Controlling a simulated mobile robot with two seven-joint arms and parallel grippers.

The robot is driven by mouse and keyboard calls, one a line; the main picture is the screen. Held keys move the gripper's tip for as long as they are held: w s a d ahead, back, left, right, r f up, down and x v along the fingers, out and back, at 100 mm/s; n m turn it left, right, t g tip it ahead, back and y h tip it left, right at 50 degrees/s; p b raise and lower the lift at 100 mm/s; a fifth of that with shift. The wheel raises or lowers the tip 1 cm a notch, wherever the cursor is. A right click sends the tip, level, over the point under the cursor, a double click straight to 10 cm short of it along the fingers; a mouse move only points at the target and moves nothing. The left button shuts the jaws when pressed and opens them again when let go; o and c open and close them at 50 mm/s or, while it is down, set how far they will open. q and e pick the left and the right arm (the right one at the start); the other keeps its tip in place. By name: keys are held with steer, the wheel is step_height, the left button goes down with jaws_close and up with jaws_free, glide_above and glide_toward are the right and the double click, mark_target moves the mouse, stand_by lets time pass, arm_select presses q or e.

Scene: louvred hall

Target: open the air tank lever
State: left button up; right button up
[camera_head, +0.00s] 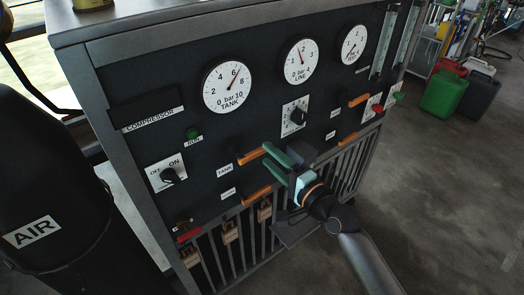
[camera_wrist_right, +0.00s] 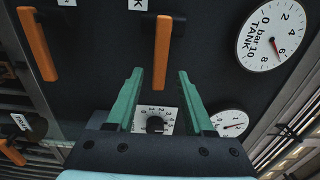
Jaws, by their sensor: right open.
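The orange tank lever (camera_head: 249,157) is on the dark panel beside the TANK label (camera_head: 224,170). It lies roughly sideways along the panel. My right gripper (camera_head: 265,153), with green fingers, is open at the lever's right end. In the right wrist view the lever (camera_wrist_right: 162,55) points toward my right gripper (camera_wrist_right: 158,75), and its near end appears between the two fingertips. I cannot tell whether they touch. A second orange lever (camera_head: 257,195) sits below and also shows in the wrist view (camera_wrist_right: 38,43). My left gripper is not in view.
The panel carries a TANK gauge (camera_head: 226,87), a LINE gauge (camera_head: 300,61), a dial (camera_head: 294,118) and an ON/OFF switch (camera_head: 167,174). Padlocks (camera_head: 230,231) hang below, by vertical bars. A black AIR cylinder (camera_head: 45,180) stands left.

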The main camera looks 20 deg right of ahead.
mark_target(264, 152)
steer(key=shift+x, duration=0.85)
steer(key=shift+w, duration=0.1)
steer(key=shift+x, duration=0.75)
jaws_close()
stand_by(0.4)
